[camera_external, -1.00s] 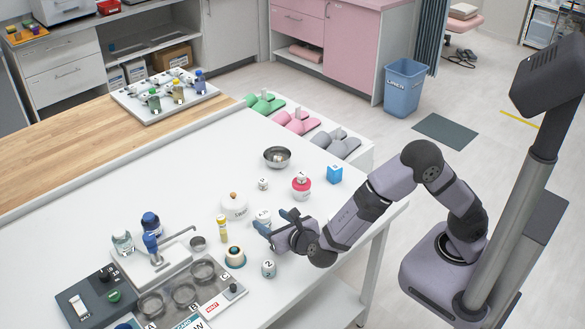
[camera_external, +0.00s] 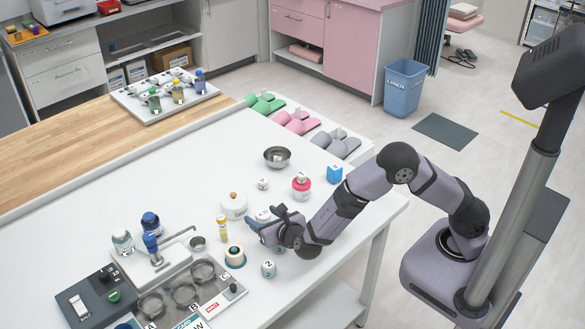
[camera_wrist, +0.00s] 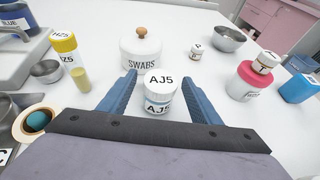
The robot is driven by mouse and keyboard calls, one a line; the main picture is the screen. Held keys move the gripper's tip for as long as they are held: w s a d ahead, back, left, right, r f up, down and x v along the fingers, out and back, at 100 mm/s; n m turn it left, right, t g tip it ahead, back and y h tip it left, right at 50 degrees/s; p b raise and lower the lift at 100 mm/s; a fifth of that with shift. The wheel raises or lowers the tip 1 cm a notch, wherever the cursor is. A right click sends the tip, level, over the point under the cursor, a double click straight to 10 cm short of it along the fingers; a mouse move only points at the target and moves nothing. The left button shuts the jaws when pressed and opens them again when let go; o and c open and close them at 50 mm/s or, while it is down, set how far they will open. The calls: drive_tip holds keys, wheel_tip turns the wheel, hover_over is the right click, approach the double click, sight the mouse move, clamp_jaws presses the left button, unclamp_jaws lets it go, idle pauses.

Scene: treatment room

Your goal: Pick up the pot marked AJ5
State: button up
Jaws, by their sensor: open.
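The pot marked AJ5 (camera_wrist: 159,92) is a small white pot with a blue-grey band and AJ5 on its lid and side. It stands upright on the white table in the wrist view, between the two blue fingers of my gripper (camera_wrist: 159,95). The fingers are open, with a gap on each side of the pot. In the external view my gripper (camera_external: 262,226) is low over the table, and the pot (camera_external: 263,215) is partly hidden behind it.
A white SWABS jar (camera_wrist: 141,48) stands just beyond the pot. A yellow-capped HZ5 tube (camera_wrist: 66,52) is to the left. A red-and-white pot (camera_wrist: 250,82), a blue block (camera_wrist: 298,88) and a steel bowl (camera_wrist: 229,38) are to the right. A pot marked 2 (camera_external: 268,268) stands near my gripper.

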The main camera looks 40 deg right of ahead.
drive_tip(key=c, duration=1.1)
drive_tip(key=shift+c, duration=0.2)
drive_tip(key=shift+r, duration=0.15)
